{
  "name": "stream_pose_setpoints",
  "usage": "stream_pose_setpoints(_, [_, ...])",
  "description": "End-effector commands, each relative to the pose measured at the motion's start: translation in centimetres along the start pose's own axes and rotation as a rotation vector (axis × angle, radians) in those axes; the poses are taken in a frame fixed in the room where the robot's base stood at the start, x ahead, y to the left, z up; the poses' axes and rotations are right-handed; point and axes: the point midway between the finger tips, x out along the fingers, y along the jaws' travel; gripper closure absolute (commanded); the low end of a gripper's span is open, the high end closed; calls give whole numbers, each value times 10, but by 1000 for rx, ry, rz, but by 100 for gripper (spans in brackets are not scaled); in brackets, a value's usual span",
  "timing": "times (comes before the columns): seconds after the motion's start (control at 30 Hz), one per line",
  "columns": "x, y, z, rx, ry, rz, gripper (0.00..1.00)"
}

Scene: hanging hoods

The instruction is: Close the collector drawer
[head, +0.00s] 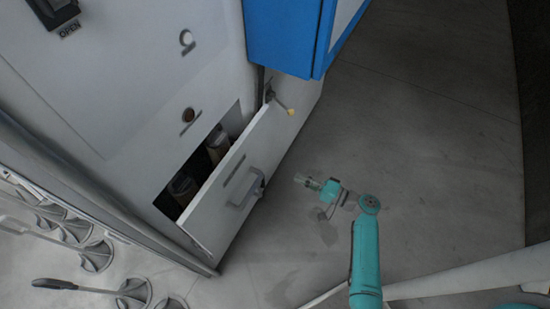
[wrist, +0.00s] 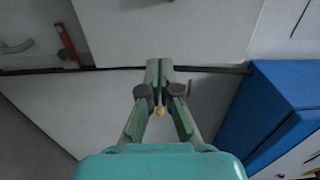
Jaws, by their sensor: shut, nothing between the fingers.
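The collector drawer (head: 222,198) is a light grey box low in the cabinet. It stands pulled out, with a dark gap behind its front and brownish contents (head: 184,187) partly visible inside. Its grey handle (head: 251,189) is on the outer face. My gripper (head: 301,179) is to the right of the drawer front in the head view, pointing towards it and apart from the handle. In the wrist view my gripper (wrist: 159,64) has its fingers together and empty, in front of pale panels.
A blue cabinet (head: 285,35) stands beyond the drawer and also shows at right in the wrist view (wrist: 268,105). A yellow-tipped lever (head: 290,111) sticks out near the drawer's far end. Round metal fittings (head: 97,255) are at lower left. The grey floor (head: 430,135) at right is clear.

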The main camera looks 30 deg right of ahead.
Motion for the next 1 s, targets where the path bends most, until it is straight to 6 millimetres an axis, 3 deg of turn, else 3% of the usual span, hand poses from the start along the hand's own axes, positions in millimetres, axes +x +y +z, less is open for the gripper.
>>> stream_pose_setpoints(0.17, [18,0,1,0,-4,1,100])
stream_pose_setpoints(0.7, [110,0,1,0,-3,2,100])
stream_pose_setpoints(1.0, [136,1,1,0,0,3,100])
